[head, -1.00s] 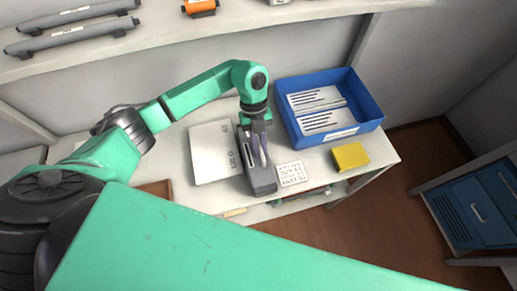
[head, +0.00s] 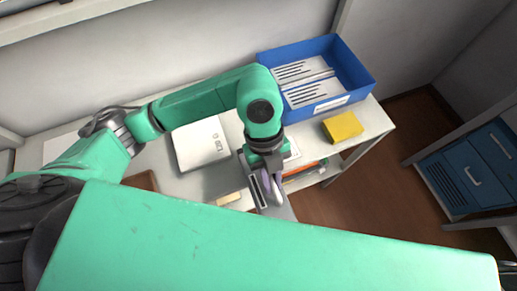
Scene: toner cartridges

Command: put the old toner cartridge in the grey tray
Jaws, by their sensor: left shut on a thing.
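My left gripper (head: 273,188) points down at the front of the white desk, shut on a grey, box-like cartridge (head: 257,183). The gripper and my green arm link hide much of this cartridge. It appears to be off the desk, near or past its front edge, but its height is hard to judge. I cannot read any mark that tells whether it is the old one. No grey tray can be made out in the head view. My right gripper is not in view.
A blue tray (head: 364,82) with papers stands at the back right of the desk (head: 372,124). A yellow block (head: 343,127) lies in front of it. A white flat box (head: 200,143) lies left of the gripper. A blue drawer unit (head: 470,175) stands at right, across brown floor.

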